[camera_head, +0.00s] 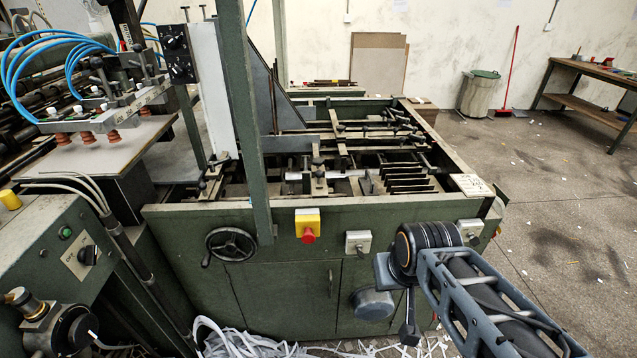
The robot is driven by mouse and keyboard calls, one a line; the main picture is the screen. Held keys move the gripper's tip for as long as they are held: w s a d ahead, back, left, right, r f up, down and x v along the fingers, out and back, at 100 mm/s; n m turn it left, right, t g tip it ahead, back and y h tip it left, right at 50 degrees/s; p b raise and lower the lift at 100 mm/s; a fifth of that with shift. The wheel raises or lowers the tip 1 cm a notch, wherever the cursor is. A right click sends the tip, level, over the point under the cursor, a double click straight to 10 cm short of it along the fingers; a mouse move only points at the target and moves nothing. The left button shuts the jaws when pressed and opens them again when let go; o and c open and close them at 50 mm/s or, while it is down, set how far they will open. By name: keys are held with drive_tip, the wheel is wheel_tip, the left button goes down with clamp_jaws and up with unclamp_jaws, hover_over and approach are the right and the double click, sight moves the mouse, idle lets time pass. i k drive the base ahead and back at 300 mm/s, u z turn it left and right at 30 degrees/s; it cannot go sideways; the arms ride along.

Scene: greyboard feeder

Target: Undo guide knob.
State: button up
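The feeder (365,212) is a dark green machine in the middle of the view, with metal rails and bars across its open top. Several small black knobs and clamp handles sit on these guides, among them a black knob (318,161) on an upright clamp near the middle. I cannot tell which one is the guide knob, or whether any is loose. My arm rises from the lower right to a dark joint in front of the feeder's right side. A small dark part (408,328) hangs below that joint; it may be my gripper, but its fingers cannot be made out.
A green upright post (246,120) stands before the feeder's left part. A handwheel (231,244) and a red stop button on a yellow box (308,224) project from its front. Paper strips (235,340) litter the floor below. Open floor lies right, before a bin (480,95) and workbench (597,72).

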sight(317, 162)
drive_tip(key=k, duration=0.6)
drive_tip(key=u, duration=0.55)
drive_tip(key=i, duration=1.35)
drive_tip(key=z, duration=0.15)
